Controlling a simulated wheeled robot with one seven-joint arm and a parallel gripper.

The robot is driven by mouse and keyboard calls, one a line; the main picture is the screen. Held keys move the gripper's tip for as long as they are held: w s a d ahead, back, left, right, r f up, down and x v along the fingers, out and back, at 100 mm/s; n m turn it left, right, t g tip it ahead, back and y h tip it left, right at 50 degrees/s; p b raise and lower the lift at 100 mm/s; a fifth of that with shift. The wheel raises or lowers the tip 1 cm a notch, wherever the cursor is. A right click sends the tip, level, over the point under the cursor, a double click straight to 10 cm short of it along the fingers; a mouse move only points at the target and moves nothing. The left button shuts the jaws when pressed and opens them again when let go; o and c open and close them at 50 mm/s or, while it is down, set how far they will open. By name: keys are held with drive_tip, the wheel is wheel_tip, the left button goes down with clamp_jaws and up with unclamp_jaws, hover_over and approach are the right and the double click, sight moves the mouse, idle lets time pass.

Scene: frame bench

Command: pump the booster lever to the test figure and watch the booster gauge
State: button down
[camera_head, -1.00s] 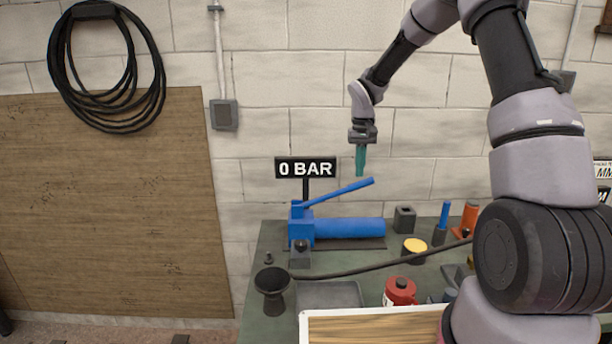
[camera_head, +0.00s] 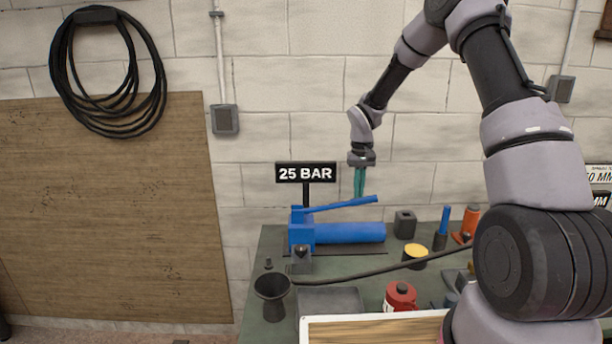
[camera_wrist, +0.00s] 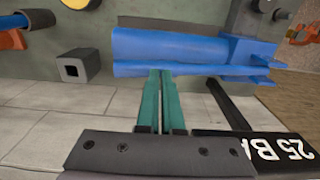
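The blue booster pump (camera_head: 340,233) lies on the bench with its blue lever (camera_head: 340,205) raised at a shallow slope above the cylinder.
A dark square block (camera_head: 405,224), a yellow-topped cylinder (camera_head: 414,258) and a blue-handled tool (camera_head: 444,222) stand right of the pump. A black hose (camera_head: 375,272) crosses in front. A dark cup (camera_head: 272,290), grey tray (camera_head: 331,299) and red container (camera_head: 400,296) are nearer.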

sight(358, 200)
wheel_tip(358, 200, down, 4)
drive_tip(key=shift+r, duration=3.55)
drive_tip(key=shift+f, duration=0.15)
wheel_tip(358, 200, down, 7)
drive_tip(key=shift+r, duration=3.6)
drive_tip(key=shift+d, duration=0.1)
